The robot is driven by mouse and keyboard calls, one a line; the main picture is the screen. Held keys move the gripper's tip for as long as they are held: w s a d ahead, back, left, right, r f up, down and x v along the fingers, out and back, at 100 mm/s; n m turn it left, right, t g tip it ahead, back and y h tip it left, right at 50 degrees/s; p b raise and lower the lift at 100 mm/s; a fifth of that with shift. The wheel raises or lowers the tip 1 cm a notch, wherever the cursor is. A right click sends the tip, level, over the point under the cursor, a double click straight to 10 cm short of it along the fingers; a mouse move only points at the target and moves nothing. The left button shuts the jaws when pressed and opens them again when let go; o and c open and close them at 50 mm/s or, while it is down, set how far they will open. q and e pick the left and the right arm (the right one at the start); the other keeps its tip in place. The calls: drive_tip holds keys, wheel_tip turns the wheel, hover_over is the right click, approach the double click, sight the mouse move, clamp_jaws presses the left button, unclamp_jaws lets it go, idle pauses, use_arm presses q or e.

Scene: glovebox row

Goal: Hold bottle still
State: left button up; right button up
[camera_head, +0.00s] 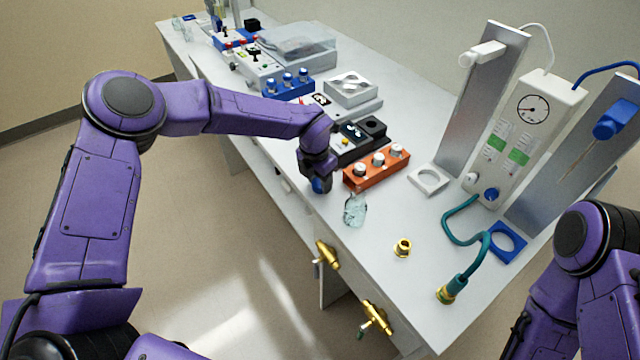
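My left gripper (320,184) points down at the front edge of the bench, left of the orange rack. Something blue shows at its tip; I cannot tell whether it is part of the gripper or a held thing. A clear, glassy object (355,210), perhaps a bottle, is on the bench near the front edge, just right of and below the gripper, apart from it. The orange rack (362,184) holds several white-capped bottles (378,159). A blue rack (290,94) farther back holds several blue-capped ones. My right arm enters at lower right; its gripper is out of view.
A brass fitting (402,248) and a teal hose (452,236) lie on the bench's right part. A gauge panel (525,130) stands between metal plates at the back. Brass valves (327,255) stick out from the front edge. A black box (350,144) sits behind the orange rack.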

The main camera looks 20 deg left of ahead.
idle(0.3)
use_arm(q)
drive_tip(key=shift+r, duration=0.3)
wheel_tip(320, 180, up, 2)
drive_tip(key=shift+w+r+b, duration=0.1)
drive_tip(key=shift+r+b, duration=0.1)
drive_tip(key=shift+b, duration=0.3)
drive_tip(key=s+d+r+b, duration=0.1)
drive_tip(key=s+d+r, duration=0.2)
drive_tip(key=s+d+r+b, duration=0.2)
drive_tip(key=d+r, duration=0.1)
drive_tip(key=d, duration=0.1)
drive_tip(key=s+d+r+b, duration=0.2)
drive_tip(key=s+d+r, duration=0.1)
drive_tip(key=d+r, duration=0.1)
drive_tip(key=shift+s+d, duration=0.1)
drive_tip(key=shift+s, duration=0.25)
